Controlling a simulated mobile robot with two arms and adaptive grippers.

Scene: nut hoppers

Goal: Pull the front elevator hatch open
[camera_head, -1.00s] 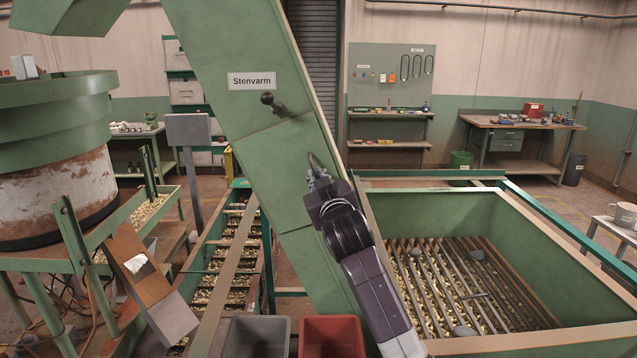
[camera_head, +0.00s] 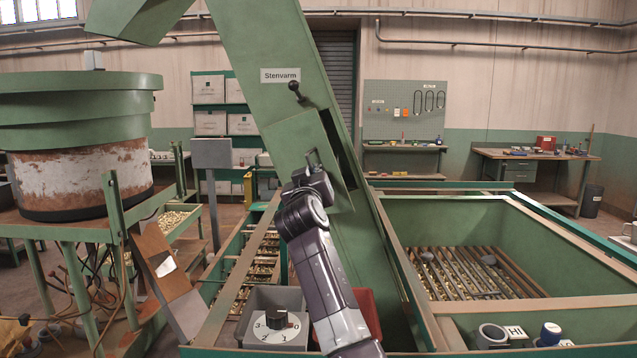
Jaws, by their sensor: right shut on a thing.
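The green front hatch (camera_head: 288,138) sits on the sloping green elevator (camera_head: 250,45) labelled "Stenvarm". It stands swung partly open, with a dark opening (camera_head: 340,150) showing along its right side. A black-knobbed lever (camera_head: 297,90) is just above the hatch and points up to the left. My right gripper (camera_head: 312,172) is at the hatch's handle (camera_head: 313,157), near the hatch's right edge, and is shut on it. The fingertips are small and partly hidden by the gripper's own body. My left gripper is not in view.
A slatted hopper (camera_head: 570,248) with nuts is at the right. A rusty round drum (camera_head: 80,185) is at the left.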

